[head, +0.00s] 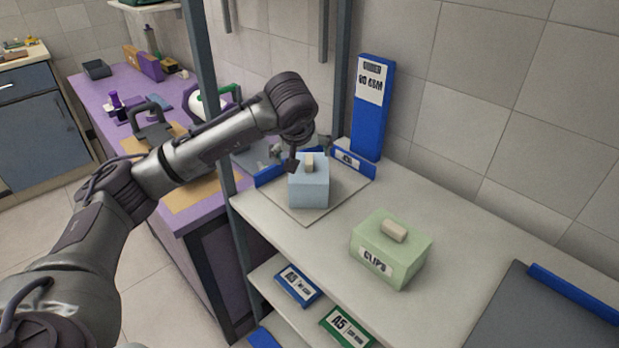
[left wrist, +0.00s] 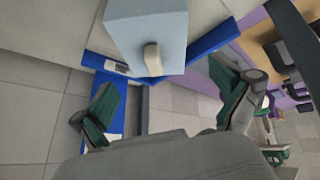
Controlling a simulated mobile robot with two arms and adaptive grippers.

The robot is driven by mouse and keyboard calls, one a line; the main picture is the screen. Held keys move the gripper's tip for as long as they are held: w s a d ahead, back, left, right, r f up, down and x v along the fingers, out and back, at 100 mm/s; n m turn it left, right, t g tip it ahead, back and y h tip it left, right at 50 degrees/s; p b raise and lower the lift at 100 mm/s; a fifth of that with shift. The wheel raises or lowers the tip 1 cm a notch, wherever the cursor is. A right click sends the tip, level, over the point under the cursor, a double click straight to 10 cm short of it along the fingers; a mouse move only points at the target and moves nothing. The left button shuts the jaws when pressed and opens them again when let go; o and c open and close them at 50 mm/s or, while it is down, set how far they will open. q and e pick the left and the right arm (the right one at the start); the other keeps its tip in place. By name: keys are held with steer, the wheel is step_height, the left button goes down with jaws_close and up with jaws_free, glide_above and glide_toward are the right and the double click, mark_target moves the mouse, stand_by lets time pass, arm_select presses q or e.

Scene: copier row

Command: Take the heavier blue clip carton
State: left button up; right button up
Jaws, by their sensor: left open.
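One light blue carton (head: 309,187) with a beige knob (head: 309,163) on top stands upright on a pale square board (head: 345,192) with blue rails, on the shelf. It also shows in the left wrist view (left wrist: 148,28), its knob (left wrist: 152,58) towards the fingers. My left gripper (head: 300,155) is at the carton's top, partly hidden by its own arm. In the left wrist view the green-padded fingers (left wrist: 168,108) are spread wide with nothing between them. The carton's weight cannot be seen, and no second blue carton is visible. My right gripper is not in view.
A green carton labelled CLIPS (head: 385,258) stands to the right on the shelf (head: 465,235). A grey upright post (head: 214,120) is close to my left arm. A dark panel (head: 540,315) lies at front right.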

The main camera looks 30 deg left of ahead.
mark_target(306, 161)
arm_select(q)
steer(key=shift+w+a+f, duration=0.1)
steer(key=shift+w+f, duration=0.2)
steer(key=shift+f, duration=0.2)
steer(key=p+x, duration=0.1)
steer(key=x, duration=0.4)
steer(key=shift+w+r, duration=0.15)
steer(key=shift+w, duration=0.05)
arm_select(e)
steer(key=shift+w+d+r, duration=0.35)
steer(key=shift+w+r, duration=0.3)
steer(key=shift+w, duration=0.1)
arm_select(q)
steer(key=c, duration=0.4)
steer(key=shift+s, duration=0.15)
jaws_close()
steer(key=shift+r, duration=0.15)
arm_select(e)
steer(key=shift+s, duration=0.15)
